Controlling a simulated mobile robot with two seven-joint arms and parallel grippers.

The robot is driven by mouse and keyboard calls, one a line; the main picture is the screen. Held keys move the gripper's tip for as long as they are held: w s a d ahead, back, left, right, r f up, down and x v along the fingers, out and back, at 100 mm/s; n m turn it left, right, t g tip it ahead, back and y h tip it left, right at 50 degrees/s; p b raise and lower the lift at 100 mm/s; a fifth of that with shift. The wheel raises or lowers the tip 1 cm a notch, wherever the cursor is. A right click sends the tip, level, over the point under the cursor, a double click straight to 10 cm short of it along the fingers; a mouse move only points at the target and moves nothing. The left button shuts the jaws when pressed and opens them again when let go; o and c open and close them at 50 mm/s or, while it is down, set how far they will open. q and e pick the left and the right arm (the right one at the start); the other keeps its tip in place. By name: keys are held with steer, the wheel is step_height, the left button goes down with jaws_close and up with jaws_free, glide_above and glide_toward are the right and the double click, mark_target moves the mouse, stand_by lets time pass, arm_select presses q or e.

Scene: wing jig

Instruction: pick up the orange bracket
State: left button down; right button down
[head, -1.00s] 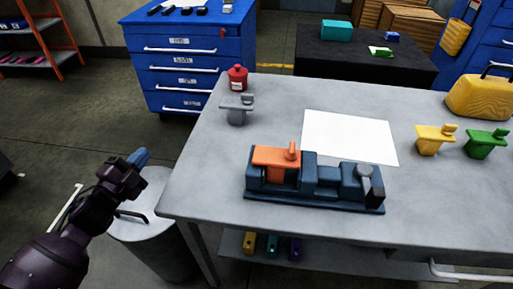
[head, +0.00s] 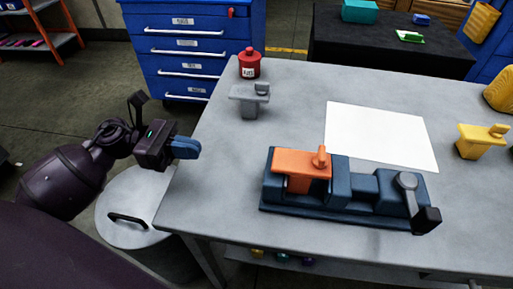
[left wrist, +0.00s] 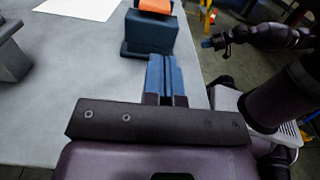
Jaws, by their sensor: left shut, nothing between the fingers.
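The orange bracket (head: 302,162) sits in the left part of the dark blue jig (head: 355,184) on the grey table. Its flat top and small upright knob show in the head view. In the left wrist view, part of the orange bracket (left wrist: 155,6) shows on the jig (left wrist: 150,32) at the top edge. My left gripper (head: 186,148) is at the table's left edge, to the left of the jig and apart from it. Its blue fingers (left wrist: 166,75) are together with nothing between them, and point toward the jig. In the left wrist view another arm shows at upper right, its fingers unclear.
A clamp lever with a black end (head: 427,218) stands at the jig's right end. A grey bracket (head: 250,98) and a red bottle (head: 249,64) stand behind left. White paper (head: 380,135) lies behind the jig. A yellow bracket (head: 481,140) is at right. A lidded bin (head: 135,205) stands beside the table.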

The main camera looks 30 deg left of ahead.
mark_target(268, 166)
arm_select(q)
steer(key=x, duration=1.4)
steer(key=shift+a+f, duration=0.1)
steer(key=shift+w+d, duration=0.25)
steer(key=shift+d, duration=0.7)
steer(key=shift+a, duration=0.1)
